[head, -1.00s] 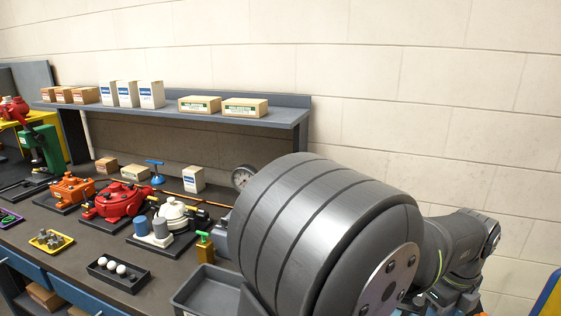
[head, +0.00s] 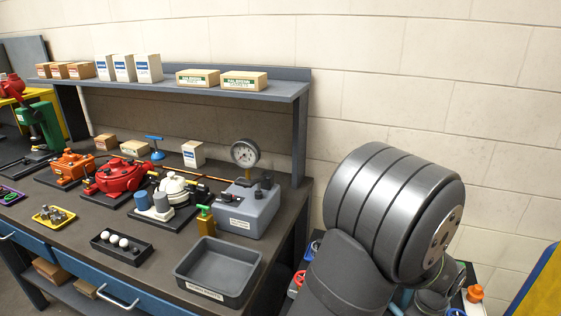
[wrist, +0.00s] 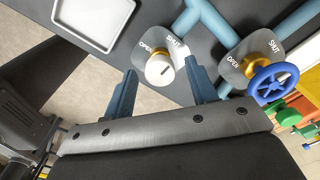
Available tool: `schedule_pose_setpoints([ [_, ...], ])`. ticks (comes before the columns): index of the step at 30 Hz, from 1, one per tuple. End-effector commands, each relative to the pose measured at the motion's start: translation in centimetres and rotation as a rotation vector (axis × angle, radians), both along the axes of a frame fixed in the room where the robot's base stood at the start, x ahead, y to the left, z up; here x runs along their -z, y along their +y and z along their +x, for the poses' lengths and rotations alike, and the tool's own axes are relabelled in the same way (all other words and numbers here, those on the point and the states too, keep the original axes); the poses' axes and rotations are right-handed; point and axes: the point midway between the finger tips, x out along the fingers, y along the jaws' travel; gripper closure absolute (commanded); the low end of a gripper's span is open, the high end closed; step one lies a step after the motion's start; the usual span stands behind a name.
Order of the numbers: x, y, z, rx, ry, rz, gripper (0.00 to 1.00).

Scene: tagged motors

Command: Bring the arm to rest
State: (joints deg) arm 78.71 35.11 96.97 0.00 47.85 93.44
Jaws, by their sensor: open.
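My gripper (wrist: 160,68) shows in the wrist view with its two blue fingers spread wide apart and nothing held. A cream knob on a brass stem (wrist: 160,70) appears between the fingertips, on a grey plate marked OPEN and SHUT. It seems to lie beyond them, but I cannot tell how far. In the head view my arm's thick grey links stand at the right, clear of the bench top (head: 165,282). My gripper is not clearly visible there.
In the wrist view, a blue handwheel (wrist: 274,83), blue pipes (wrist: 212,20) and a white tray (wrist: 95,20) are near. The bench holds a grey tray (head: 216,290), a gauge box (head: 246,210), a red motor (head: 120,178) and an orange motor (head: 72,166). A shelf (head: 180,88) stands behind.

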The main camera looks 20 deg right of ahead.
Motion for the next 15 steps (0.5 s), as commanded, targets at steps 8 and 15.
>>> schedule_pose_setpoints([
  [8, 0.0, 0.01, 0.0, -0.229, 0.0, 0.001, 0.48],
  [15, -0.01, 0.01, 0.0, -0.427, 0.001, 0.001, 0.48],
])
